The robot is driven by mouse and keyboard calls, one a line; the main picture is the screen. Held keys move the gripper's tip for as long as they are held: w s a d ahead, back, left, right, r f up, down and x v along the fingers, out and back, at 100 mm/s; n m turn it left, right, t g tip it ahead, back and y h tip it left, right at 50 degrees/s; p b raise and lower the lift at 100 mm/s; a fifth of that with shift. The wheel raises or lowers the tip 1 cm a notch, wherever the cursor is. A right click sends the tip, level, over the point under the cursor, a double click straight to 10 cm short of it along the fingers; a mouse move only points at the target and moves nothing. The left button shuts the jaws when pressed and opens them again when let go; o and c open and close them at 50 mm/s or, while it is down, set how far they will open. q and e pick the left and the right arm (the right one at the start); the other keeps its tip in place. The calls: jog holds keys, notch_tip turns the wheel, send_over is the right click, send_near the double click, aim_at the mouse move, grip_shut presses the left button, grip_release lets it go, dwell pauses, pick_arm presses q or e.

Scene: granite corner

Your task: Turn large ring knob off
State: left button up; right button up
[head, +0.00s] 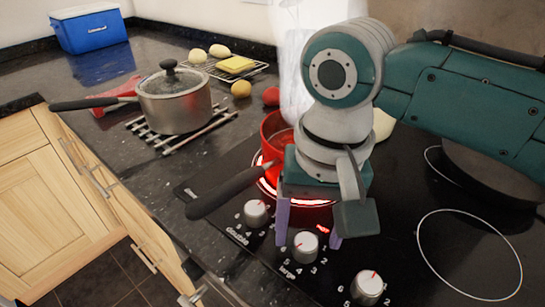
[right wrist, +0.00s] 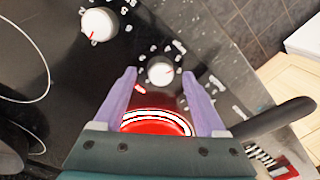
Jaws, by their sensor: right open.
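The large ring knob (head: 305,247) is a silver knob with a red mark, above the printed word "large" on the black cooktop. In the head view its red mark lies on its left side. My right gripper (head: 309,238) is open, its two purple fingers pointing down around this knob's area. In the right wrist view the knob (right wrist: 160,71) shows between and just beyond the open fingertips (right wrist: 160,80); I cannot tell whether they touch it. A ring glows red under a red pan (head: 272,130), which the gripper partly hides. My left gripper is not in view.
The pan's dark handle (head: 224,193) reaches out left of my gripper. The "double" knob (head: 256,213) and another knob (head: 367,288) flank the large one. A lidded pot (head: 175,100) stands on a rack at left. The right front burner (head: 470,255) is bare.

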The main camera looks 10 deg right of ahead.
jog(key=shift+f, duration=0.85)
grip_shut()
